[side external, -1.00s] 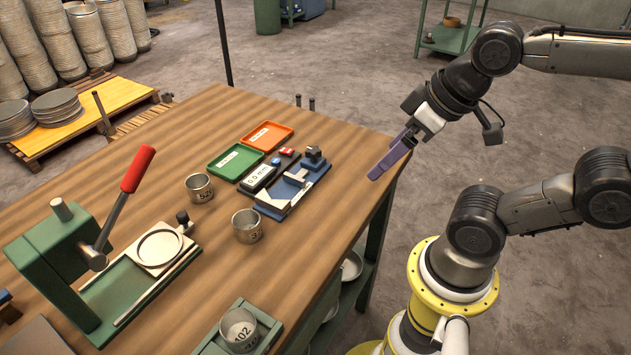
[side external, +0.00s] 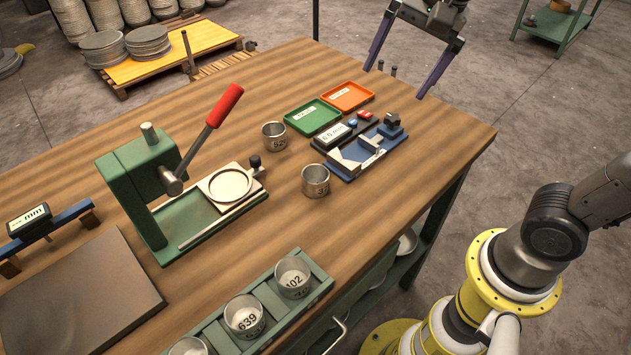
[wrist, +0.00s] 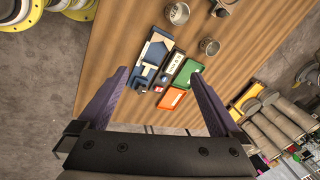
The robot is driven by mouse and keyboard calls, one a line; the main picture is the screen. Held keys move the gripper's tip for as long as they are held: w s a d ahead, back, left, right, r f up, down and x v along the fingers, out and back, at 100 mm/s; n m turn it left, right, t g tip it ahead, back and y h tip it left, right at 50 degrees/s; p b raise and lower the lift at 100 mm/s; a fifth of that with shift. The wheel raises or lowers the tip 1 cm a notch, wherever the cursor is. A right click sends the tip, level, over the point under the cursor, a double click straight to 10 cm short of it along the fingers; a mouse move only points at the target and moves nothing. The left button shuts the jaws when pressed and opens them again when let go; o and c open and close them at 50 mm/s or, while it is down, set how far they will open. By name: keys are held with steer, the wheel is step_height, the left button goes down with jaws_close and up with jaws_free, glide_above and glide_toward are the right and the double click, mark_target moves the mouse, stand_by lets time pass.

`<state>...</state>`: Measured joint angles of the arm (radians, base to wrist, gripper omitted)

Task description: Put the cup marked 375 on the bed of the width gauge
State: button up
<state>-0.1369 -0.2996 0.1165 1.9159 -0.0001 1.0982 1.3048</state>
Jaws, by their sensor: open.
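A metal cup with a partly visible mark starting with 3 (side external: 315,180) stands upright on the wooden table, just left of the width gauge. It also shows in the wrist view (wrist: 177,12). The width gauge (side external: 372,149) has a blue base, a pale bed, a dark clamp block and a display reading 0.0 mm. It also shows in the wrist view (wrist: 153,50); I see nothing resting on its bed. A second cup marked 52-something (side external: 274,136) stands nearer the green tray. My gripper (side external: 394,82) is open and empty, raised near the table's far right edge, apart from both cups.
A green tray (side external: 313,116) and an orange tray (side external: 347,96) lie behind the gauge. A green press with a red lever (side external: 140,185) stands left. A green rack (side external: 318,285) with several cups is at the front. Bare wood surrounds the two loose cups.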

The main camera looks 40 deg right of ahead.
steer(key=w+a+f+m+g, duration=0.2)
steer(key=w+a+f, duration=0.15)
steer(key=w, duration=0.25)
steer(key=n+g, duration=0.1)
glide_above(315, 176)
steer(key=s+a, duration=0.1)
steer(key=a, duration=0.1)
step_height(315, 176, down, 7)
steer(key=shift+h, duration=0.3)
step_height(315, 176, down, 7)
steer(key=shift+s+r, duration=0.1)
steer(key=shift+s, duration=0.05)
steer(key=f, duration=0.5)
steer(key=shift+s+d, duration=0.1)
steer(key=shift+s, duration=0.25)
steer(key=shift+w+f, duration=0.1)
steer(key=shift+f, duration=0.6)
steer(key=shift+c, duration=0.3)
steer(key=c, duration=1.5)
steer(key=shift+r, duration=0.15)
